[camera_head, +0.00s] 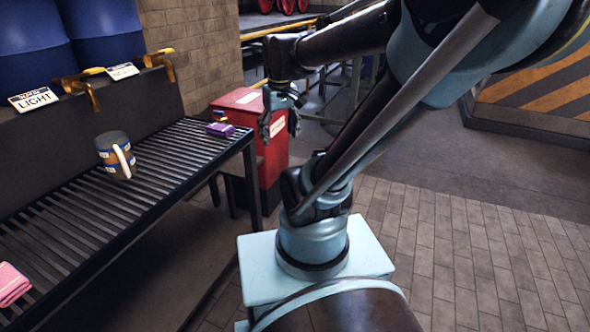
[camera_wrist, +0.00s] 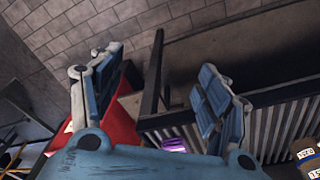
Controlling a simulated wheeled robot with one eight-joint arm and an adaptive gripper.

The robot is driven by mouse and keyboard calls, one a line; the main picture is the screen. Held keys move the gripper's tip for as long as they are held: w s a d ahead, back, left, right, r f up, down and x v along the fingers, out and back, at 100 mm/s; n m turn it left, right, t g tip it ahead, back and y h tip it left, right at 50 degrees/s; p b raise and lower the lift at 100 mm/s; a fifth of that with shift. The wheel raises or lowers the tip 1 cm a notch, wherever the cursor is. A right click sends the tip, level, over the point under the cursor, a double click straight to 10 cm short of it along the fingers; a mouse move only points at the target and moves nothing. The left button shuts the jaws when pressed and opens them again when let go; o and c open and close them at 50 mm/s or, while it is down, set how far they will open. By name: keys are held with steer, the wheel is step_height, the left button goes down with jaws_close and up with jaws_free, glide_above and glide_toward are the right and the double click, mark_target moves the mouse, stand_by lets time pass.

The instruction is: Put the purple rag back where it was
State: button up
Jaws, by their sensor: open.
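The purple rag (camera_head: 220,130) lies folded on the slatted bench (camera_head: 185,152), near its right end. It also shows in the wrist view (camera_wrist: 173,146), low between my fingers and partly cut off by my gripper. My gripper (camera_head: 279,124) is open with nothing between its fingers. It hangs to the right of the rag, beyond the bench end and in front of the red box. In the wrist view my gripper (camera_wrist: 160,68) has its two fingers wide apart. The rag is apart from the fingers.
A pink cloth (camera_head: 12,284) lies at the near left. A red box (camera_head: 264,155) stands past the bench end. Sign cards (camera_head: 33,99) and blue barrels (camera_head: 103,32) are behind. Paved floor is clear at right.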

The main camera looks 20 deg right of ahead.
steer(key=s+d+f+m, duration=0.3)
steer(key=s+f, duration=0.5)
steer(key=shift+s+f+t, duration=0.25)
steer(key=shift+s+t, duration=0.05)
steer(key=shift+s, duration=0.05)
stand_by(0.8)
